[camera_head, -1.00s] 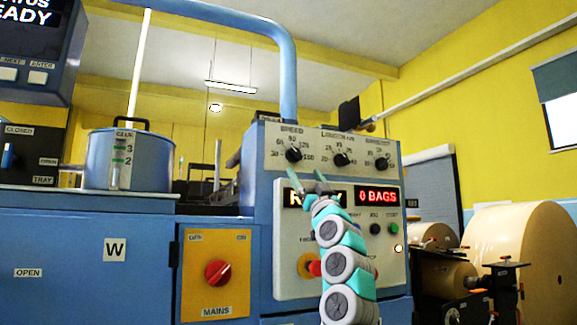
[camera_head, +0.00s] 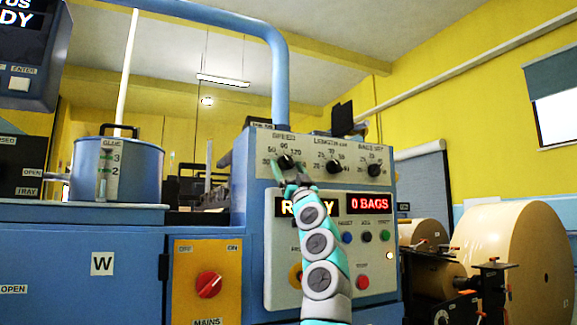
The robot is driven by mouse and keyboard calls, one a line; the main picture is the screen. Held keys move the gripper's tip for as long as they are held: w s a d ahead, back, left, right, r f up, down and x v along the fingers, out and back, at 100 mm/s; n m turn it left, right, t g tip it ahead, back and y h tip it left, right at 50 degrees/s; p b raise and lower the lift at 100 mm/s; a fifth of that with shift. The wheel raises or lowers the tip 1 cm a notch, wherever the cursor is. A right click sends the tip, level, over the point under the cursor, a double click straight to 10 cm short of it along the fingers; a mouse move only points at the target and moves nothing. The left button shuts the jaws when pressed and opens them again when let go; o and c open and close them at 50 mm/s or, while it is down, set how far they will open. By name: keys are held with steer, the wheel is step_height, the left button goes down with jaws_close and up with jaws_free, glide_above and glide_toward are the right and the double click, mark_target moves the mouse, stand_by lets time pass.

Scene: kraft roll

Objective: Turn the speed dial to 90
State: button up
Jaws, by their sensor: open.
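The speed dial (camera_head: 286,161) is a black knob at the left of the upper white panel, with numbers around it under the word SPEED. Which number its pointer faces is too small to tell. My gripper (camera_head: 288,173) is open, just below the dial. Its fingertips reach up to the dial's lower edge; I cannot tell whether they touch it. The rest of my arm runs down from there across the lower panel.
Two more black dials, length (camera_head: 333,166) and bags (camera_head: 374,171), sit to the right. Below are a READY display, a 0 BAGS display (camera_head: 369,204), several buttons and a red mains switch (camera_head: 208,285). Large paper rolls (camera_head: 500,250) stand at the right.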

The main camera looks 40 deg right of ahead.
steer(key=shift+h, duration=0.3)
jaws_close()
stand_by(0.4)
